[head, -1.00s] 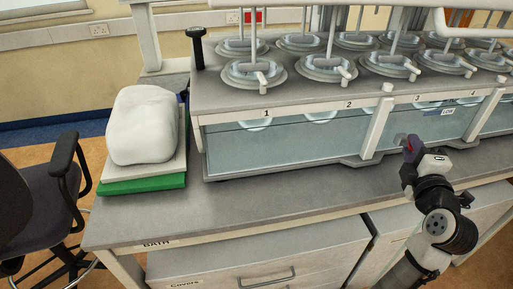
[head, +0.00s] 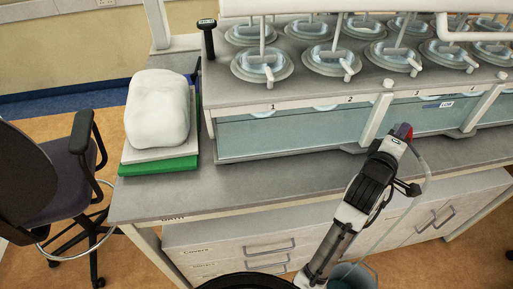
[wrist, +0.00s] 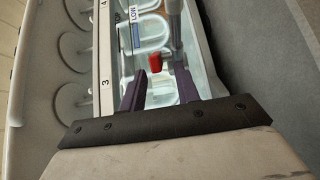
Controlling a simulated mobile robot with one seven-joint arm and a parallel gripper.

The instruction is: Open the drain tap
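The drain tap shows as a small red handle (wrist: 155,62) in the wrist view, in front of the clear water bath. In the head view a red spot (head: 405,131) shows at the bath's front, just beyond the end of my arm. My gripper (wrist: 159,72) is open, with its two dark purple fingers apart. The red handle appears in the gap between the fingertips, slightly beyond them; I cannot tell whether either finger touches it. In the head view my wrist largely hides the fingers. The tap's body and its turn position are unclear.
The glass bath (head: 290,135) stands on the grey bench (head: 250,185) with several lidded vessels above. A pale hose (head: 427,170) hangs beside my wrist. A bucket (head: 355,275) is on the floor by my arm. A chair (head: 60,165) stands at the left.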

